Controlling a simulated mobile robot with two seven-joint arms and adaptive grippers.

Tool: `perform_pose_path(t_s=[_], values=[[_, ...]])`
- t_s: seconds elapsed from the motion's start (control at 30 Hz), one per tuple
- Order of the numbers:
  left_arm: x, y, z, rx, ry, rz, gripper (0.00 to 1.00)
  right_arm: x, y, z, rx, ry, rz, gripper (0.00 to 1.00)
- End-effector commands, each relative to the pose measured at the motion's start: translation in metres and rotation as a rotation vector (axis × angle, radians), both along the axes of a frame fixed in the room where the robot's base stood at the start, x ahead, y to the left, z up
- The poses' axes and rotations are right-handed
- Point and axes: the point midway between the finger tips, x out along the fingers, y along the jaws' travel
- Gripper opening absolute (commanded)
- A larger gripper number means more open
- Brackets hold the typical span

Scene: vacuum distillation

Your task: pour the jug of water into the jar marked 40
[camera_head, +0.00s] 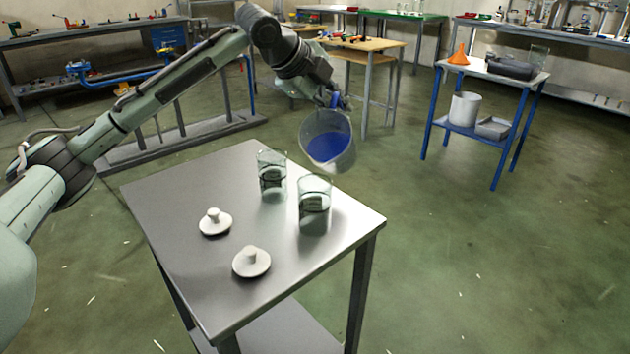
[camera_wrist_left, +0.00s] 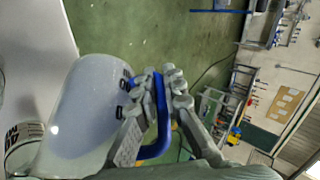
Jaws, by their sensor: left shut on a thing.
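My left gripper (camera_head: 338,100) is shut on the blue handle of a pale, translucent jug (camera_head: 328,140). The jug is in the air past the table's back right edge, tilted with its mouth toward the head camera, and blue shows inside it. In the left wrist view the gripper (camera_wrist_left: 160,85) grips the handle of the jug (camera_wrist_left: 85,120). Two open glass jars stand on the metal table: a back one (camera_head: 272,178) and a front right one (camera_head: 314,208). Their marks are too small to read. Part of a jar (camera_wrist_left: 24,140) with dark print shows in the left wrist view. My right gripper is out of view.
Two white knobbed lids (camera_head: 215,222) (camera_head: 251,262) lie on the metal table (camera_head: 170,190), left of the jars. A blue-framed stand (camera_head: 478,132) with an orange funnel (camera_head: 459,55) is at the right. Open green floor surrounds the table's right side.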

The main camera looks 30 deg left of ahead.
Motion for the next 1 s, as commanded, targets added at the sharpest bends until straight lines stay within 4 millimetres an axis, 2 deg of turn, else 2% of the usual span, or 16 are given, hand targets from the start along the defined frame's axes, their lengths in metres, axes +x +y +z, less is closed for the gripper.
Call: perform_pose_path(t_s=[1.0], values=[[-0.005,-0.001,0.016,0.019,-0.095,0.001,0.0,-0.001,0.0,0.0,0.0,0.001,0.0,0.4]])
